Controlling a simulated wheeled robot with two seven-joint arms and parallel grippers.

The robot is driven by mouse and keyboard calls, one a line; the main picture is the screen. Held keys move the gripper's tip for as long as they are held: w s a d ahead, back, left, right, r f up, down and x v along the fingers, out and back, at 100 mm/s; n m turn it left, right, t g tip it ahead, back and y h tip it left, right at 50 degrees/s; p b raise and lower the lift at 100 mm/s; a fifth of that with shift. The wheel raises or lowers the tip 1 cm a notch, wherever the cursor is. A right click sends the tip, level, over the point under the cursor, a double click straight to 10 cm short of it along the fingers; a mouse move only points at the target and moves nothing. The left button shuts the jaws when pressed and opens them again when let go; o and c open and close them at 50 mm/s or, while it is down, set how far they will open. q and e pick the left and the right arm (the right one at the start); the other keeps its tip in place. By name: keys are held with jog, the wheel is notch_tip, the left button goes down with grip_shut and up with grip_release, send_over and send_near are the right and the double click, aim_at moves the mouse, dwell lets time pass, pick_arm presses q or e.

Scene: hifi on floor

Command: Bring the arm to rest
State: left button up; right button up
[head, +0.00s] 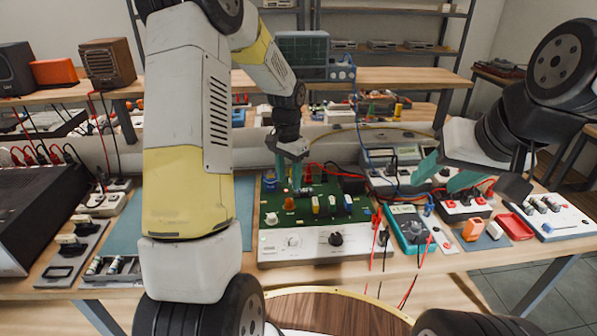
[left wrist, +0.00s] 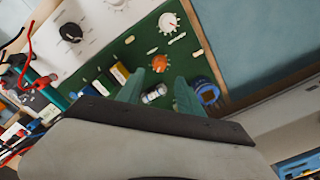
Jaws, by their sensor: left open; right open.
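My left gripper (head: 290,172) hangs pointing down over the back part of the green circuit board (head: 345,217) of the hi-fi unit. In the left wrist view its two teal fingers (left wrist: 168,92) are apart, with a small silvery cylindrical part (left wrist: 154,94) on the board seen between them. I cannot tell whether the fingers touch it. An orange knob (left wrist: 160,63) and a blue round part (left wrist: 206,92) sit close by. My right gripper (head: 445,178) is open, with teal fingers apart, above the right side of the bench near a socket strip (head: 463,206).
A teal multimeter (head: 409,228) with red and black leads lies right of the board. A red tray (head: 515,227) and a white switch panel (head: 550,215) lie further right. A black amplifier (head: 32,215) stands at the left. An oscilloscope (head: 302,54) stands behind. Cables cross the bench.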

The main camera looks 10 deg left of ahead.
pick_arm(q)
jog(key=s+r+n+t, duration=0.1)
jog(key=s+r, duration=0.1)
jog(key=r, duration=0.3)
jog(key=s+r+t, duration=0.1)
jog(key=s+r, duration=0.2)
jog(key=r, duration=0.1)
jog(key=s+d+r+n+t+h, duration=0.1)
jog(key=s+r+n+t, duration=0.1)
jog(key=s+r, duration=0.4)
jog(key=s+d+r+n+t+h, duration=0.1)
jog(key=s+r, duration=0.4)
jog(key=s, duration=0.8)
jog(key=shift+s+r+n+t, duration=0.2)
jog(key=shift+r+n+t, duration=0.15)
jog(key=shift+n+t, duration=0.25)
jog(key=shift+d, duration=0.1)
dwell(4.5)
